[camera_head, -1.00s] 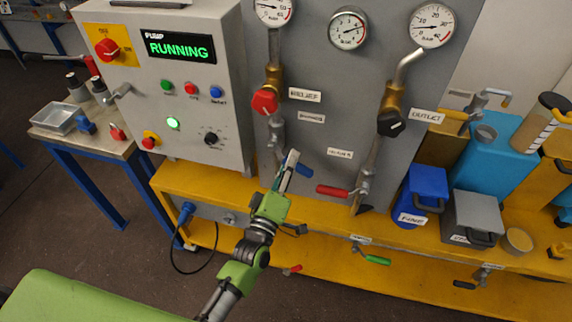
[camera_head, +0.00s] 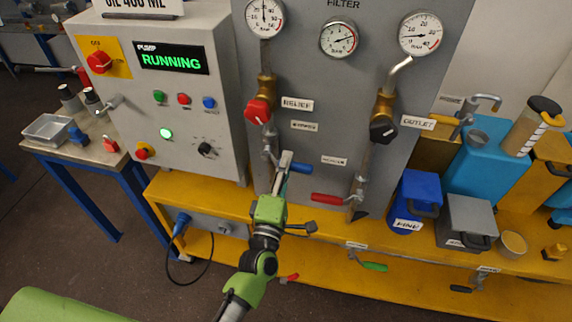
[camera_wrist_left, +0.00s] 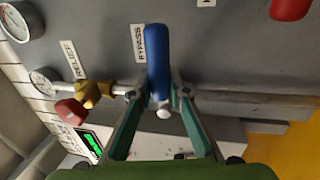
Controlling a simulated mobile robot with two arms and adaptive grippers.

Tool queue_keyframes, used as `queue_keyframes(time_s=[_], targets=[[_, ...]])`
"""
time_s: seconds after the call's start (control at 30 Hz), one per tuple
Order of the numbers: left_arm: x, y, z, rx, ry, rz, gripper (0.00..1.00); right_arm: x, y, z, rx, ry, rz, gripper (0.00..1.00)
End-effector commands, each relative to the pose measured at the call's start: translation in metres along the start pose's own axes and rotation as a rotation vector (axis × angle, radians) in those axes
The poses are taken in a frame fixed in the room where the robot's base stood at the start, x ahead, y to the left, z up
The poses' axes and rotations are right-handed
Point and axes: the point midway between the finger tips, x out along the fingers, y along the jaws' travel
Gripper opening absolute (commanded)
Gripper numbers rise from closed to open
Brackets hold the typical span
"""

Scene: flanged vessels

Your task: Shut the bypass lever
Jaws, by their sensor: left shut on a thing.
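The bypass lever has a blue handle (camera_head: 301,167) that sticks out to the right from the pipe under the BYPASS label (camera_head: 304,126). My left gripper (camera_head: 284,161) is at this handle, low on the grey panel. In the left wrist view the blue handle (camera_wrist_left: 158,60) stands upright between the two fingers of my left gripper (camera_wrist_left: 157,97), which is shut on it. The fingers partly hide the lever's root in the head view. My right gripper is not in view.
A red handle (camera_head: 327,198) sits to the right of my left gripper. The red relief valve knob (camera_head: 258,110) is above it. The pump control box (camera_head: 200,110), showing RUNNING, stands to the left. The yellow bench (camera_head: 200,203) runs below.

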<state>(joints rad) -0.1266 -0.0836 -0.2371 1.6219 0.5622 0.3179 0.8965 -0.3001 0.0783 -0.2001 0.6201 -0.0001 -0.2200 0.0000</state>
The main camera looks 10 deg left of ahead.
Motion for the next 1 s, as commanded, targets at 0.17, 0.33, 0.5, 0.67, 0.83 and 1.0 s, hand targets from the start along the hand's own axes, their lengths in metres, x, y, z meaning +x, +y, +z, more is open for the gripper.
queue_keyframes(time_s=[0.17, 0.33, 0.5, 0.67, 0.83, 1.0], targets=[[0.0, 0.001, 0.0, -0.007, 0.002, 0.002, 0.0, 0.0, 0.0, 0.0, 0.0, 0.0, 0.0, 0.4], [0.0, 0.001, 0.0, -0.006, 0.002, 0.002, 0.32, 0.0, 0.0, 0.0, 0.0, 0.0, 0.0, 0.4], [0.0, 0.001, 0.0, -0.005, 0.001, 0.002, 0.34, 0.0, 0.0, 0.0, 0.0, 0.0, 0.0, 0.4], [0.0, 0.001, 0.0, -0.003, 0.001, 0.001, 0.34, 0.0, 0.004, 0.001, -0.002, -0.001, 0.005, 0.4], [-0.013, -0.001, 0.0, -0.002, 0.001, -0.001, 0.34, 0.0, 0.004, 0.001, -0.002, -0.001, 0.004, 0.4], [-0.048, -0.001, 0.0, -0.002, 0.0, -0.003, 0.34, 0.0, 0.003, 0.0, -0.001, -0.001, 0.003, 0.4]])
